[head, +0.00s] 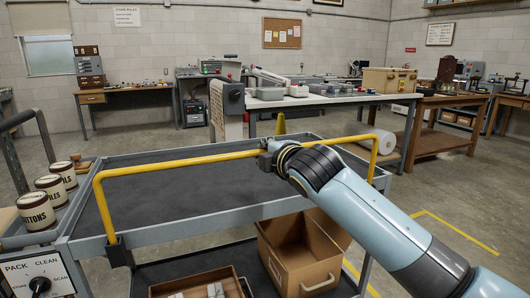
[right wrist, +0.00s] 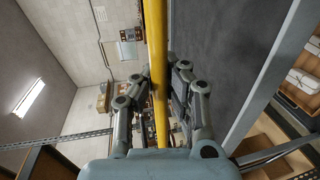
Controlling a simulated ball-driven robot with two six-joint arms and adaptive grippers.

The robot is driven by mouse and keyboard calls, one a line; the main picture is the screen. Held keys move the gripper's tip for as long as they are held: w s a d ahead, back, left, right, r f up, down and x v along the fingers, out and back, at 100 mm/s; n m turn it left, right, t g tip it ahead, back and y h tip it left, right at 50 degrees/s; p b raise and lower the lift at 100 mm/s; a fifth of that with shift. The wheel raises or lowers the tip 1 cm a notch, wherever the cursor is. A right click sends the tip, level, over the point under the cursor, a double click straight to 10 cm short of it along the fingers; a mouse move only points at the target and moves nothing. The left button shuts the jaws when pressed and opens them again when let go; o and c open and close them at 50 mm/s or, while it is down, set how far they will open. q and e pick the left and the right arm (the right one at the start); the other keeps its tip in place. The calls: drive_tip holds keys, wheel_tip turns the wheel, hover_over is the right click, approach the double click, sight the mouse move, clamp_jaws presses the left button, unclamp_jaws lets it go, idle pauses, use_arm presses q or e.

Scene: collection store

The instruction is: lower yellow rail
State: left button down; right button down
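The yellow rail (head: 190,161) is a bent bar along the near side of the grey cart (head: 200,226). It stands raised, its long bar well above the cart's dark top and its two legs going down to the cart's edge. My right gripper (head: 266,158) is at the long bar, right of its middle. In the right wrist view the rail (right wrist: 156,40) runs between the fingers of the right gripper (right wrist: 158,80), which lie close against it on both sides. The fingertips are partly hidden in the head view. My left gripper is not in view.
The cart's top is mostly bare. An open cardboard box (head: 300,262) and a wooden tray (head: 200,280) are below the rail. A white roll (head: 370,140) stands behind its right end.

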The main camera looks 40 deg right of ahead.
drive_tip(key=shift+f, duration=0.15)
wheel_tip(320, 180, down, 10)
drive_tip(key=b, duration=0.4)
drive_tip(key=shift+r, duration=0.2)
drive_tip(key=c, duration=1.5)
unclamp_jaws()
drive_tip(key=shift+s+r, duration=0.15)
drive_tip(key=shift+c, duration=0.2)
drive_tip(key=shift+o, duration=1.3)
